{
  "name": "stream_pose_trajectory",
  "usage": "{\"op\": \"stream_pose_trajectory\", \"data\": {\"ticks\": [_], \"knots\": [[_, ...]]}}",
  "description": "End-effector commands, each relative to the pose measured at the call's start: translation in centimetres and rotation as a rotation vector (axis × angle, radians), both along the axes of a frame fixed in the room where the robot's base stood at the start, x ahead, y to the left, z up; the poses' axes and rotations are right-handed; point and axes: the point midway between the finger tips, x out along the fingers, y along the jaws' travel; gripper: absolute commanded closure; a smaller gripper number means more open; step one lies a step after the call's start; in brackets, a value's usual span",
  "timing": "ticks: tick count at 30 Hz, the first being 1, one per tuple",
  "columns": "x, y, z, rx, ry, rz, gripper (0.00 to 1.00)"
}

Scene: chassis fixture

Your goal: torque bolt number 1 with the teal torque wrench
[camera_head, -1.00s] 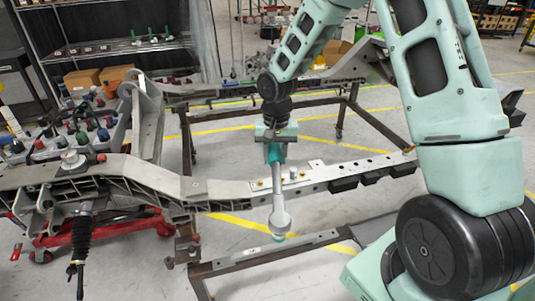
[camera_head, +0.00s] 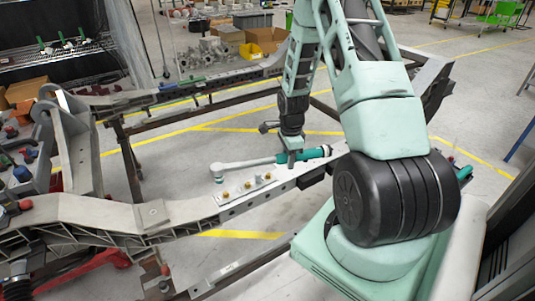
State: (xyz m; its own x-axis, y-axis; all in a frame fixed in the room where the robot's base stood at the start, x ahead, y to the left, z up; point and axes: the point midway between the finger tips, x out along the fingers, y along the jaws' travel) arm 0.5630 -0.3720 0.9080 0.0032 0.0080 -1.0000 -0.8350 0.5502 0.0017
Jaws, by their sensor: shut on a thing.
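The teal torque wrench (camera_head: 250,164) has a teal handle and a grey shaft with a round head at its left end. My gripper (camera_head: 291,160) is shut on its handle. The wrench lies roughly level above the grey chassis rail, pointing left. Its head (camera_head: 217,174) is up and left of a small plate on the rail. Several brass-coloured bolts stand there, among them a left one (camera_head: 225,195), a middle one (camera_head: 247,185) and a right one (camera_head: 267,176). The head looks apart from them. I cannot tell which is number 1.
The grey chassis rail (camera_head: 180,212) runs across the front, on a dark frame. A second rail (camera_head: 190,82) lies behind. Bins and boxes (camera_head: 262,40) stand at the back. A teal-ended item (camera_head: 464,172) shows right of my arm. The floor between the rails is clear.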

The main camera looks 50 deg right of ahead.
Motion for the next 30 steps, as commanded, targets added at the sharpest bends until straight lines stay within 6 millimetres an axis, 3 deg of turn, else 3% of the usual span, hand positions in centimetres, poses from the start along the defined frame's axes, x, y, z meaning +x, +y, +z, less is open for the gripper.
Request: {"op": "stream_pose_trajectory", "data": {"ticks": [5,14,30], "knots": [[-0.9,-1.0,-0.5,-0.006,0.001,-0.083,1.0],[-1.0,-1.1,-1.4,-0.006,0.002,-0.093,1.0],[-1.0,-1.1,-4.8,-0.006,0.002,-0.09,1.0]]}}
